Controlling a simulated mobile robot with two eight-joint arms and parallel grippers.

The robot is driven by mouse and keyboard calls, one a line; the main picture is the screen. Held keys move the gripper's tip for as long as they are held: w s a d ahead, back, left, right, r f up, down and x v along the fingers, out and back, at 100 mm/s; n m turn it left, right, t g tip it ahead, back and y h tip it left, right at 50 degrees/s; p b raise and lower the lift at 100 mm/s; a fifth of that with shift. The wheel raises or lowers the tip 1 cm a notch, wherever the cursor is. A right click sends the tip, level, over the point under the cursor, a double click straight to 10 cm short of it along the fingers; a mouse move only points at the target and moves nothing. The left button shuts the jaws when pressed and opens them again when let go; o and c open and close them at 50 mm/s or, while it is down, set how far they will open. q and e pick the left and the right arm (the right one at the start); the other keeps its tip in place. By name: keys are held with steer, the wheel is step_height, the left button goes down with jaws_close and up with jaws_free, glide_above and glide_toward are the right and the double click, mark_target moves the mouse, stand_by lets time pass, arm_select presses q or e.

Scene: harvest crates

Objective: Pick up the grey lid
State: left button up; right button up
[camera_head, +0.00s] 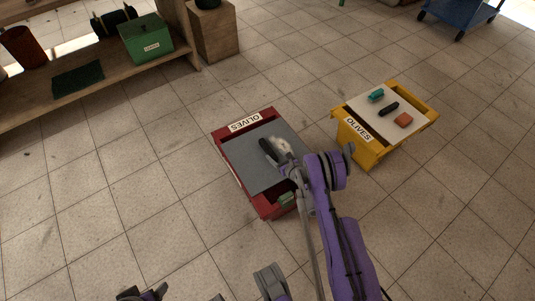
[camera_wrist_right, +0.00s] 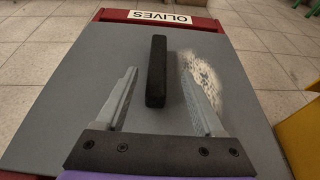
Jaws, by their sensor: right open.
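The grey lid (camera_head: 252,165) lies on a red crate (camera_head: 232,160) with an OLIVES label, in the middle of the head view. It does not cover the whole crate. A black bar handle (camera_wrist_right: 157,70) stands on the lid, with a pale speckled patch (camera_wrist_right: 203,82) to its right. My right gripper (camera_wrist_right: 160,74) is open and empty, just over the lid. Its fingers point toward the handle, one on each side in the wrist view. Contact cannot be told. In the head view my right arm hides the lid's right part.
A yellow crate (camera_head: 373,157) with an OLIVES label stands to the right. Its pale lid (camera_head: 368,106) bears a teal item, a black bar and an orange block. A wooden shelf (camera_head: 100,88) with a green box (camera_head: 147,38) is upper left. The tiled floor between is free.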

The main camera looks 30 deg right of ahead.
mark_target(268, 148)
steer(key=x, duration=0.3)
steer(key=b+x, duration=0.1)
steer(key=x, duration=0.1)
steer(key=shift+w+a+r, duration=0.2)
steer(key=shift+w+r, duration=0.05)
steer(key=shift+r, duration=0.05)
steer(key=shift+c, duration=0.2)
jaws_close()
stand_by(0.9)
